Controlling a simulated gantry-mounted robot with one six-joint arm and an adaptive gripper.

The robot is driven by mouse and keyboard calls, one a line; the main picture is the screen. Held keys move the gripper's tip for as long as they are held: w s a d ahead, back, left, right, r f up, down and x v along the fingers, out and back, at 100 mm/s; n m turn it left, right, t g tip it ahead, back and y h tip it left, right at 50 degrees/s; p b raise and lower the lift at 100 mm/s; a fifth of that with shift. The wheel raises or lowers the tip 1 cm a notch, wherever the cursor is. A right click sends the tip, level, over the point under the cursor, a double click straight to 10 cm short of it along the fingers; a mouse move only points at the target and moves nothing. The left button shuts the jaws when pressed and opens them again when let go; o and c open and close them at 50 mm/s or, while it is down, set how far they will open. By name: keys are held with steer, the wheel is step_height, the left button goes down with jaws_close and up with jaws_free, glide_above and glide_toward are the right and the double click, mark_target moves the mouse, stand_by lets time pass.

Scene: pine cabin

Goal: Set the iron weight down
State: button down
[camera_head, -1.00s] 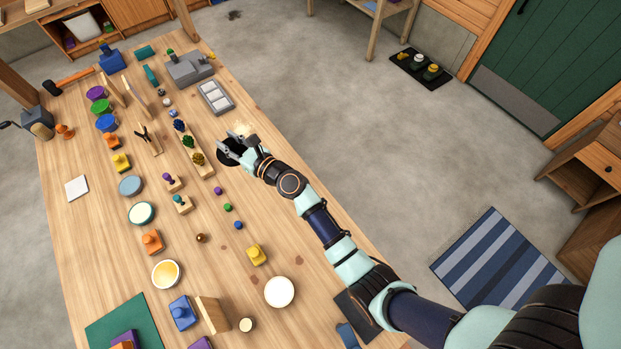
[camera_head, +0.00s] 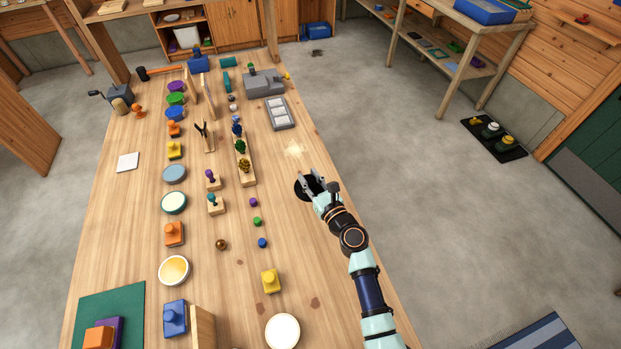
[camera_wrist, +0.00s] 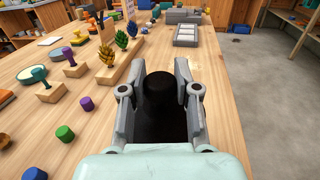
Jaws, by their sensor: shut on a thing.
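The iron weight (camera_wrist: 160,92) is black with a rounded top and sits between the two fingers of my gripper (camera_wrist: 161,88) in the wrist view. The fingers are shut on it, one on each side. In the head view my gripper (camera_head: 314,184) is low over the right part of the table, at a round black shape (camera_head: 301,191). I cannot tell whether that shape is part of the weight or a separate disc under it. The weight's lower part is dark and partly hidden, so contact with the table is unclear.
The wooden table (camera_head: 140,225) carries many objects to the left. A rack with pinecone-like pieces (camera_head: 244,165) and small coloured cylinders (camera_head: 257,221) stand left of my gripper. A grey tray (camera_head: 280,114) lies farther back. Bare wood surrounds the gripper; the table's right edge is close.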

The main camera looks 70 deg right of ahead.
steer(key=shift+f+b, duration=2.85)
steer(key=shift+f, duration=1.45)
steer(key=shift+f, duration=0.1)
steer(key=shift+f, duration=0.15)
steer(key=c, duration=0.8)
jaws_free()
steer(key=shift+c, duration=0.2)
steer(key=shift+r, duration=0.25)
steer(key=p+v, duration=0.2)
steer(key=v, duration=1)
steer(key=shift+f+p, duration=0.15)
steer(key=shift+p, duration=0.15)
